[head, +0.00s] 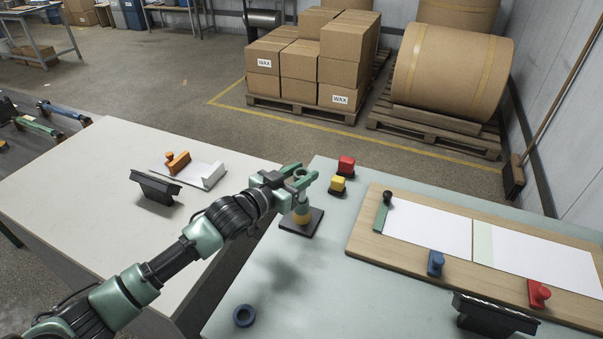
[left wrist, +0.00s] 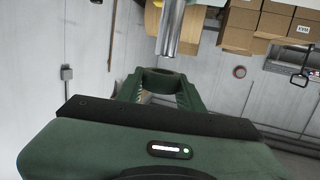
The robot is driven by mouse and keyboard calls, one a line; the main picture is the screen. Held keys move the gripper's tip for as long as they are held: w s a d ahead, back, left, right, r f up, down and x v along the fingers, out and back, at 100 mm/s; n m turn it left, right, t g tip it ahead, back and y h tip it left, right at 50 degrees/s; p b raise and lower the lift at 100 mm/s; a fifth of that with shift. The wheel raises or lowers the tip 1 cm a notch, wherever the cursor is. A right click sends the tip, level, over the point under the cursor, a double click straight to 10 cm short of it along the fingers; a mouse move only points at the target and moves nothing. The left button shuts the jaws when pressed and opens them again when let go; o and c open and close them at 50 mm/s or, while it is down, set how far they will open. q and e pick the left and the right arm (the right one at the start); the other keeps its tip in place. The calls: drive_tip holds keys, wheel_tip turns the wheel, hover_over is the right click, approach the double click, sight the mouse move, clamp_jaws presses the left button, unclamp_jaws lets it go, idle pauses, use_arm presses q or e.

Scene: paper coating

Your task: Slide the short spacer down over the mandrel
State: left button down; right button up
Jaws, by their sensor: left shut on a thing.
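My left gripper (head: 298,180) is shut on a dark greenish ring, the short spacer (left wrist: 160,76), which sits between its fingertips in the left wrist view. The mandrel (left wrist: 182,30) is a shiny metal rod; its end shows just beyond the ring in that upside-down view, apart from it in the picture. In the head view the ring is above the mandrel's dark square base (head: 289,226), which has an orange-yellow part (head: 300,218) around its lower end. The gripper hides much of the mandrel. My right gripper is not in view.
A blue ring (head: 244,316) lies on the near table. A wooden board (head: 360,240) with white sheets lies to the right. A gap separates the left table (head: 90,190) from this one.

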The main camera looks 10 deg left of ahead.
use_arm(q)
drive_tip(key=shift+p, duration=0.7)
idle(1.1)
drive_tip(key=shift+f+b, duration=1.25)
drive_tip(key=shift+f, duration=0.8)
drive_tip(key=c, duration=0.8)
unclamp_jaws()
drive_tip(key=shift+c, duration=0.2)
drive_tip(key=shift+s+a, duration=0.25)
drive_tip(key=shift+s, duration=0.2)
drive_tip(key=b+v, duration=0.1)
drive_tip(key=v, duration=0.5)
drive_tip(key=shift+s, duration=0.35)
drive_tip(key=shift+a+r, duration=0.15)
drive_tip(key=shift+r, duration=0.05)
